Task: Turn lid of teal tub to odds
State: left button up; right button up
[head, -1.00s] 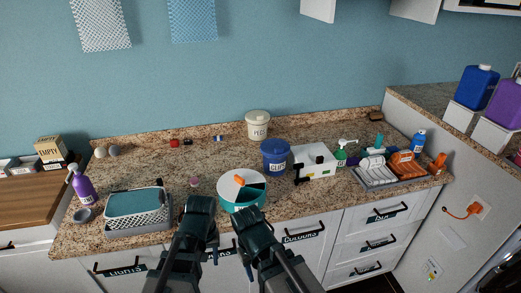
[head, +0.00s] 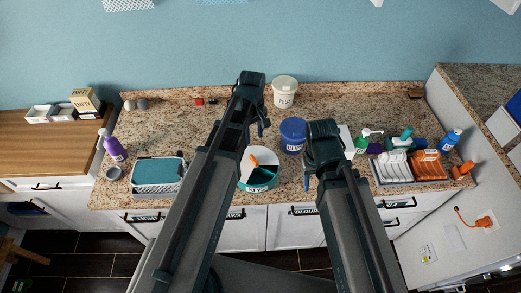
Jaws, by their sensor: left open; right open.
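The teal tub (head: 257,184) stands near the counter's front edge in the head view. Its round white lid (head: 260,158) carries an orange handle (head: 254,160), and a dark teal sector shows at the lid's right side. Any words on the lid are too small to read. My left gripper (head: 240,129) is open above the counter, behind and to the left of the tub in the picture; its arm hides part of the tub's left side. My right gripper (head: 325,172) is open, to the right of the tub and apart from it. Neither gripper visibly holds anything.
A blue tub (head: 292,137) and a white PEGS tub (head: 285,93) stand behind the teal tub. A basket (head: 158,190) and purple bottle (head: 114,148) are at left. A rack with orange and white items (head: 405,181) and several bottles are at right.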

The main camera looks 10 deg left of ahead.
aim_at(254, 159)
pick_arm(q)
notch_tip(254, 159, down, 14)
jog(key=b, duration=1.4)
jog(key=shift+r, duration=0.1)
grip_shut()
dwell(0.8)
